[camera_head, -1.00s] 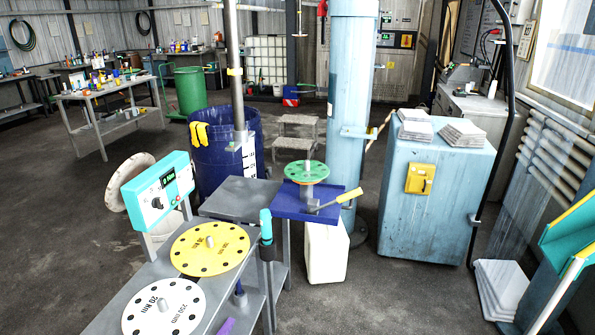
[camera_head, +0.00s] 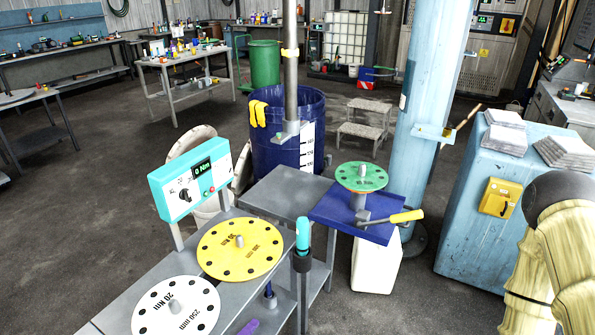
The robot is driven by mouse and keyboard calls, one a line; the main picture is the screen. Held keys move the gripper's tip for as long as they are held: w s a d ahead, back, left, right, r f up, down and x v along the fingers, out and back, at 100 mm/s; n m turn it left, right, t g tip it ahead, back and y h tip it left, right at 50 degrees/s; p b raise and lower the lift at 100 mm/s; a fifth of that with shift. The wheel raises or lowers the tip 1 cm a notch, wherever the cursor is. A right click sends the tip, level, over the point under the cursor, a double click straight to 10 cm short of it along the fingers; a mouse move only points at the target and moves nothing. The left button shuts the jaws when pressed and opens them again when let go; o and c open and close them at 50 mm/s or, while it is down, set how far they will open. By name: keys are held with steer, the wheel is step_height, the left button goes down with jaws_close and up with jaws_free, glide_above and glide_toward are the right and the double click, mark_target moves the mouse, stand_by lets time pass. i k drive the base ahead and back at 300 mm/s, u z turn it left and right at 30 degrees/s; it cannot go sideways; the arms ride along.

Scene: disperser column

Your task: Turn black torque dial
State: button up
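The black torque dial (camera_head: 184,194) is a small round knob on the white front of a turquoise control box (camera_head: 170,178). A part of my arm, yellowish with a dark joint, shows at the right edge. My gripper's fingers are not in view, and nothing of mine touches the dial.
A yellow disc (camera_head: 240,247) and a white disc (camera_head: 176,308) lie on the grey bench (camera_head: 120,312). A turquoise-handled tool (camera_head: 302,236) stands at its front edge. A green disc (camera_head: 361,177) sits above a blue plate. A blue drum (camera_head: 287,147) stands behind.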

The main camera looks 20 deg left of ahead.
mark_target(185, 193)
steer(key=u, duration=0.15)
steer(key=i, duration=0.1)
steer(key=u, duration=2.3)
steer(key=k, duration=0.4)
steer(key=z, duration=0.1)
